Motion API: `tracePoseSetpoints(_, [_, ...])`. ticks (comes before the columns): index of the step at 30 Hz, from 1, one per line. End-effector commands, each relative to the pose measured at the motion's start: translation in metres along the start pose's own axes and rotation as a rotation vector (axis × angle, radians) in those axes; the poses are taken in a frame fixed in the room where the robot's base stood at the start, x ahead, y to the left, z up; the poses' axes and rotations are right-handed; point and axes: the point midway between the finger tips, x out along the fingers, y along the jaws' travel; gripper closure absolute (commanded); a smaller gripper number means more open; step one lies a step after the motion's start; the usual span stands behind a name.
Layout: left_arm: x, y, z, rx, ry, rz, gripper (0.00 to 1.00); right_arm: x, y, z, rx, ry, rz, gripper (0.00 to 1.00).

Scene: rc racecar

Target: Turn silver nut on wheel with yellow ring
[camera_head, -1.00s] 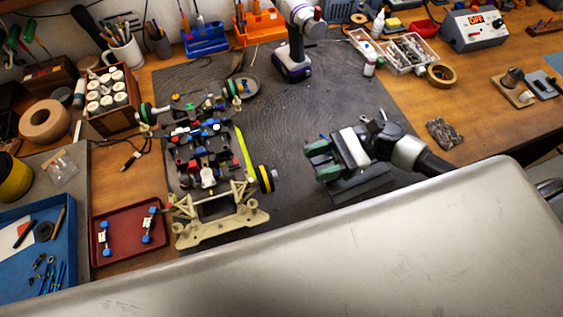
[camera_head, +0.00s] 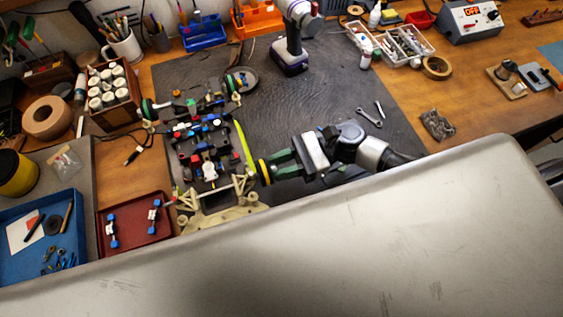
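The RC car chassis (camera_head: 209,172) lies on the dark mat, left of centre. The wheel with the yellow ring (camera_head: 263,172) is at its lower right corner, seen nearly edge-on. My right gripper (camera_head: 275,165) comes in from the right, its green fingers pointing left at the outer side of this wheel. The fingertips are at or very near the wheel. The silver nut is hidden by the fingers or too small to make out. The two fingers show some space between them, but whether they grip the nut cannot be told. My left gripper is not in view.
A wrench (camera_head: 370,118) lies on the mat beyond my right arm. A red tray (camera_head: 134,221) with parts is left of the car. A large pale metallic surface covers the lower foreground. The mat right of the drill is clear.

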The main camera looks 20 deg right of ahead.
Motion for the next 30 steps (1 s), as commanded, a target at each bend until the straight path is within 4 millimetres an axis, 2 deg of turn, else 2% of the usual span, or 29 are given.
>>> tracePoseSetpoints(1, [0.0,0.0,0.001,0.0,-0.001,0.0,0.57,0.0,0.0,0.0,0.0,0.0,0.0,0.8])
tracePoseSetpoints(5, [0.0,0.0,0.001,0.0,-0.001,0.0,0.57,0.0,0.0,0.0,0.0,0.0,0.0,0.99])
tracePoseSetpoints(17, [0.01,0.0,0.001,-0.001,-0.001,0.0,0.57,0.0,0.0,-0.002,-0.084,-0.001,-0.001,1.0])
tracePoseSetpoints(30, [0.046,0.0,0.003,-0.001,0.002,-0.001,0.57,0.0,0.001,-0.005,-0.453,-0.002,-0.001,1.0])
